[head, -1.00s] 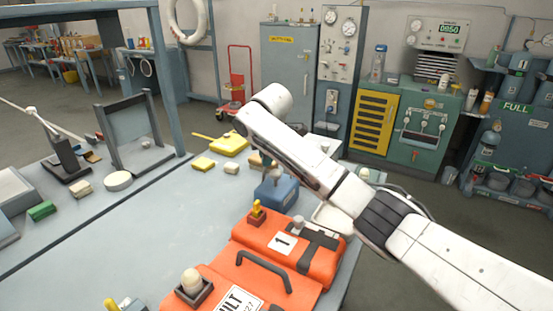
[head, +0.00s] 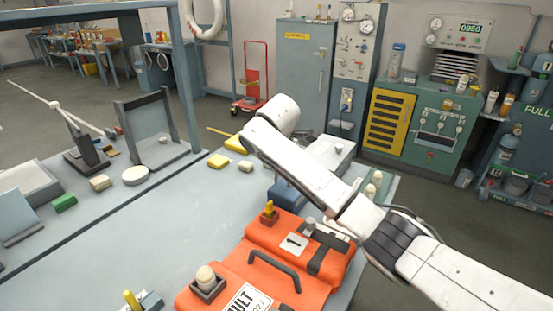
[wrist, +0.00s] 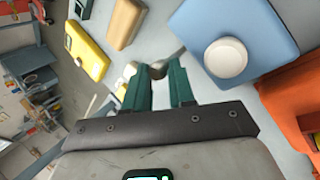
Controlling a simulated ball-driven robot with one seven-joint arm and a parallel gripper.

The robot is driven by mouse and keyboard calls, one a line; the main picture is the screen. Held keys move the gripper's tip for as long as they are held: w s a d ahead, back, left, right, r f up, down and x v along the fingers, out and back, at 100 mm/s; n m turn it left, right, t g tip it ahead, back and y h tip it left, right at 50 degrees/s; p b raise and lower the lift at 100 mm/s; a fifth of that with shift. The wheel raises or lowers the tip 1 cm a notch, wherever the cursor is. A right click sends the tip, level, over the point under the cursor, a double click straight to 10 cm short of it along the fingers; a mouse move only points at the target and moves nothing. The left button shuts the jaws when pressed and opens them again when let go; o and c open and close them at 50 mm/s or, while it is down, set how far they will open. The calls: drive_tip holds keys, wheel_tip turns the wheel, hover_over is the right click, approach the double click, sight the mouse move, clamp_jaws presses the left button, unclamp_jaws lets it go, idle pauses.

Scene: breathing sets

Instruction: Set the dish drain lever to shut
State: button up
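My gripper (wrist: 160,70) has two green fingers that stand apart with a narrow gap between them, above the table. Small rounded metallic or beige pieces show at and beside the fingertips; I cannot tell whether one is the drain lever, or whether the fingers touch them. In the head view my white arm hides the gripper. A pale box (head: 336,150) stands behind the arm, partly hidden; I cannot tell whether it is the dish. I cannot clearly make out the lever or its setting.
A blue box (wrist: 225,25) with a white round knob (wrist: 226,58) is right of the fingers. A tan block (wrist: 125,22) and a yellow block (wrist: 88,52) lie to the left. An orange case (head: 290,265) fills the table's front. The table's middle (head: 150,220) is clear.

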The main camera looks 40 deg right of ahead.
drive_tip(key=o, duration=0.4)
drive_tip(key=shift+a+f, duration=0.25)
drive_tip(key=shift+a, duration=0.1)
drive_tip(key=shift+o, duration=0.2)
drive_tip(key=shift+d+r, duration=0.1)
drive_tip(key=v, duration=1)
drive_tip(key=shift+s+r, duration=0.2)
drive_tip(key=shift+r, duration=0.1)
